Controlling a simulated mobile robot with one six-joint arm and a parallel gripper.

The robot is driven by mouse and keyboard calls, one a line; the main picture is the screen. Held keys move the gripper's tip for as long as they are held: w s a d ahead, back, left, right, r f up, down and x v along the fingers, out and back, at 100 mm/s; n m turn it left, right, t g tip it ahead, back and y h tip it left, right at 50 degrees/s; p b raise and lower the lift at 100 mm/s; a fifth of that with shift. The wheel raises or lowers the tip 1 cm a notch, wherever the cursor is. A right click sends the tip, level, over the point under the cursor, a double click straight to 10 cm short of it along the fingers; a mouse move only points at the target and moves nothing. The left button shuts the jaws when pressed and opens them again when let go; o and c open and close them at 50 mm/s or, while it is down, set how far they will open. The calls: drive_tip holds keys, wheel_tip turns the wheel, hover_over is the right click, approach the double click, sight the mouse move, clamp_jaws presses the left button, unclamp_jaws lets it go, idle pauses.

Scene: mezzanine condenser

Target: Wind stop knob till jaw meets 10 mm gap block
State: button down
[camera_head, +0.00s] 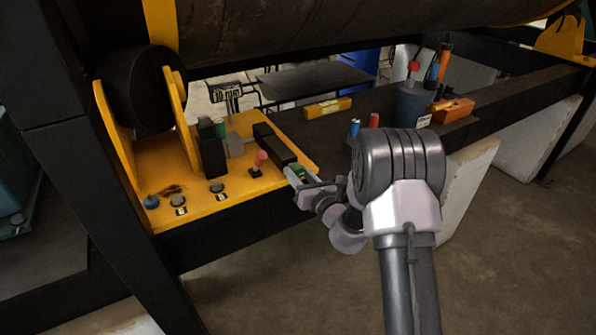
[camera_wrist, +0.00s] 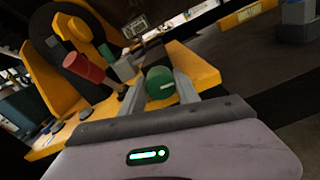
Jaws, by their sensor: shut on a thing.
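The green stop knob (camera_head: 297,172), with a white mark, sits at the right edge of a yellow plate. My gripper (camera_head: 300,180) is shut on it; in the wrist view the knob (camera_wrist: 159,82) lies between the two fingers. A dark block (camera_head: 274,145) stands just behind it. A tall black block (camera_head: 212,152) stands to the left, with a grey block (camera_head: 236,144) close on its right. A "10 mm" sign (camera_head: 227,92) is above them. Which block is the jaw, and whether any gap is left, I cannot tell.
A red-knobbed lever (camera_head: 260,160) stands close left of my gripper. A blue knob (camera_head: 151,201) and small black knobs line the yellow plate's (camera_head: 235,190) front. A yellow level (camera_head: 327,108) and a tool bucket (camera_head: 411,103) are on the dark beam to the right.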

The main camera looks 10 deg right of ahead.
drive_tip(key=shift+m, duration=0.4)
drive_tip(key=c, duration=0.9)
unclamp_jaws()
drive_tip(key=b+v, duration=0.2)
drive_tip(key=v, duration=1.5)
drive_tip(key=shift+s, duration=0.2)
drive_tip(key=shift+w, duration=0.1)
